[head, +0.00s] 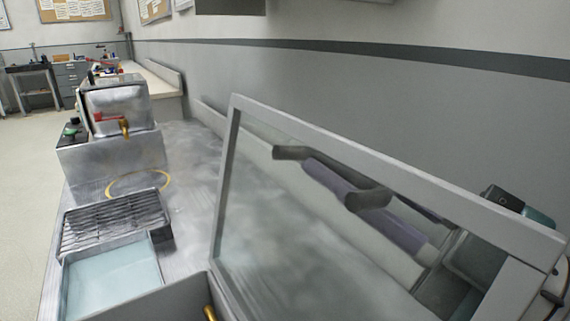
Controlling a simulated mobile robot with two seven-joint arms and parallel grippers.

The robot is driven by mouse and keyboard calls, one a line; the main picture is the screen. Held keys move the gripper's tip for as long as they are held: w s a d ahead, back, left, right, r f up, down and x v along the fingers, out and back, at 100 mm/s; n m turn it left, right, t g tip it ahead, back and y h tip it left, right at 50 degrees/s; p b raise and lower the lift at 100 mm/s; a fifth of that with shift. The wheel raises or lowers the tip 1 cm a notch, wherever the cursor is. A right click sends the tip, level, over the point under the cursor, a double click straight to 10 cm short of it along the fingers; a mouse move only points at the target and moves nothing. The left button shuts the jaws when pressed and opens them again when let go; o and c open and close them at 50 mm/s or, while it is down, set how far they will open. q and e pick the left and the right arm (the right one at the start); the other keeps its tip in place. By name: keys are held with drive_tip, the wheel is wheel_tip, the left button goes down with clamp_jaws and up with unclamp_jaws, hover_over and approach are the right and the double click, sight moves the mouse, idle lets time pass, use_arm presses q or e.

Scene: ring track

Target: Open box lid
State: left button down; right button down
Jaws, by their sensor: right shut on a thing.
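The box lid (228,180), a grey frame with a clear pane, stands raised at a steep tilt above the grey box (165,303), whose rim shows at the bottom edge. Most of the box is out of the picture. A dark handle (290,153) shows at the lid's pane. My right gripper (340,186) shows through the pane, at the handle, with its arm coming from the lower right. It is shut on the handle; the exact contact is partly hidden. My left gripper is not in view.
Left of the lid are a shallow tray with a pale blue floor (115,280), a slatted rack (112,222), a yellow ring mark (138,183) and a metal machine (117,108). A grey wall runs along the right.

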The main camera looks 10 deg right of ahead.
sight(313, 172)
drive_tip(key=a+r+n+p, duration=0.1)
drive_tip(key=s+a+n+g+p, duration=0.1)
drive_tip(key=p, duration=0.1)
drive_tip(key=shift+a+r+p, duration=0.3)
drive_tip(key=shift+a+r, duration=0.05)
drive_tip(key=shift+s+a+n, duration=0.1)
drive_tip(key=shift+a+n, duration=0.2)
drive_tip(key=shift+n, duration=0.2)
drive_tip(key=shift+f, duration=0.2)
drive_tip(key=c, duration=0.9)
unclamp_jaws()
drive_tip(key=shift+g, duration=0.3)
drive_tip(key=b+v, duration=0.2)
drive_tip(key=v, duration=0.7)
drive_tip(key=shift+f, duration=0.2)
drive_tip(key=shift+s+d, duration=0.25)
drive_tip(key=shift+s, duration=0.1)
